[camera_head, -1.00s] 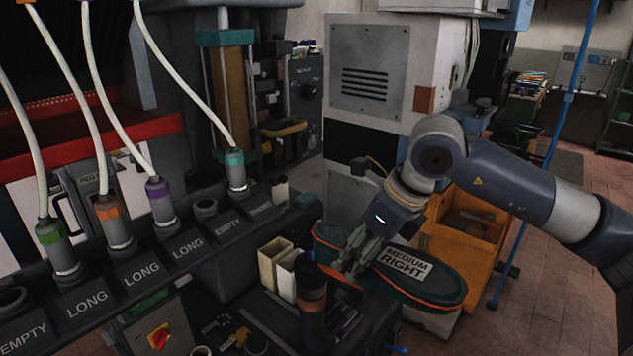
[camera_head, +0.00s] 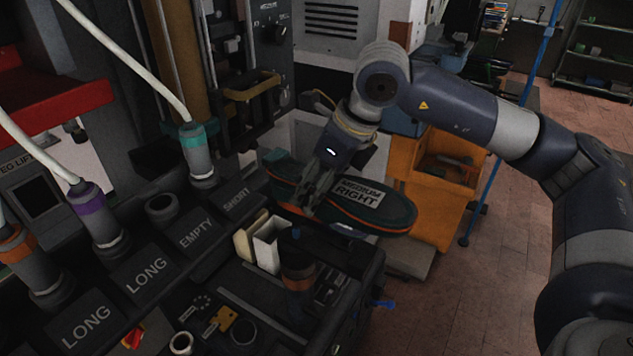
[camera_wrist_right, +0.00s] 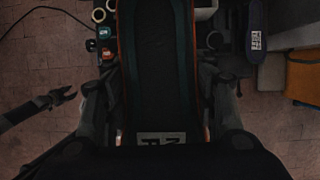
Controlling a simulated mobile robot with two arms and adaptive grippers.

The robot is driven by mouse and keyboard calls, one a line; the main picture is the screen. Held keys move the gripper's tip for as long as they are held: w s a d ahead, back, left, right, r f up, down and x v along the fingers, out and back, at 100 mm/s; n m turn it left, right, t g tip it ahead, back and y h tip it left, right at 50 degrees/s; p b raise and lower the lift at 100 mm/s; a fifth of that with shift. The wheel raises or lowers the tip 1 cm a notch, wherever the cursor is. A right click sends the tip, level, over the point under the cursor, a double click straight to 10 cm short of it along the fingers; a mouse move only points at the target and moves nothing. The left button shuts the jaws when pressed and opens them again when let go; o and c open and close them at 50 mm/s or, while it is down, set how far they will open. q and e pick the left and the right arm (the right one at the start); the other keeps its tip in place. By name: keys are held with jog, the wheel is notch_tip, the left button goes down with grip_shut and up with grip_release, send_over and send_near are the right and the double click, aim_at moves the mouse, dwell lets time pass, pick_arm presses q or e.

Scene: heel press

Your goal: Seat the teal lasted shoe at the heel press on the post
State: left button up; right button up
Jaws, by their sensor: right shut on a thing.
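The teal lasted shoe (camera_head: 385,207) is held sole up, with an orange edge line and a white label reading MEDIUM RIGHT. My right gripper (camera_head: 316,192) is shut on the shoe around its left part in the head view. In the right wrist view the sole (camera_wrist_right: 158,70) runs between the fingers. A dark upright post with an orange-brown band (camera_head: 298,272) stands in front of the shoe and below it; they look apart. My left gripper (camera_wrist_right: 64,96) shows at the left of the right wrist view, open and empty; it is out of the head view.
Labelled sockets with hose plugs (camera_head: 197,158) line the left. Cream and white boxes (camera_head: 268,245) stand beside the post. An orange cart (camera_head: 440,190) stands behind the shoe at right. A dark blue labelled item (camera_wrist_right: 257,35) shows in the wrist view.

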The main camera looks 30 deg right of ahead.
aim_at(342, 186)
jog(key=shift+s+f+b, duration=0.1)
jog(key=shift+f+b, duration=0.65)
jog(key=shift+f, duration=0.7)
notch_tip(342, 186, down, 4)
jog(key=b, duration=0.4)
jog(key=shift+f, duration=0.15)
jog(key=shift+f+b, duration=0.65)
jog(key=shift+b, duration=0.3)
jog(key=o, duration=1.4)
jog(key=shift+c, duration=0.2)
jog(key=v, duration=1.2)
